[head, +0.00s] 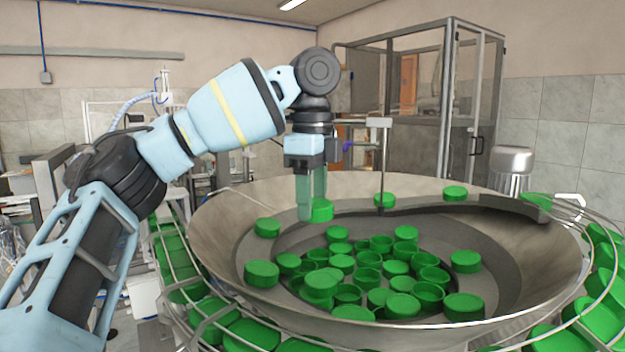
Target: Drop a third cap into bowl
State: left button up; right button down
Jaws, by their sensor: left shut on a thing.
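A large grey metal bowl (540,262) fills the middle and right of the head view. Many green caps (342,263) lie in its centre, and a few sit apart on its sloping inner steps. My left gripper (312,208) points down over the back left part of the bowl. It is shut on a green cap (322,210) at its fingertips, partly covered by the fingers. Whether that cap touches the bowl surface behind it is hard to tell. My right gripper is out of view.
A curved track with green caps (246,335) and metal rails runs around the bowl's outside. A thin upright rod (383,165) stands at the bowl's back, close right of my gripper. A framed glass enclosure (420,95) stands behind. The air above the bowl's right side is free.

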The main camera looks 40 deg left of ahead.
aim_at(313, 203)
pick_arm(q)
jog(key=shift+f, duration=0.7)
jog(key=o, duration=1)
jog(key=shift+r, duration=3.9)
jog(key=shift+f, duration=0.1)
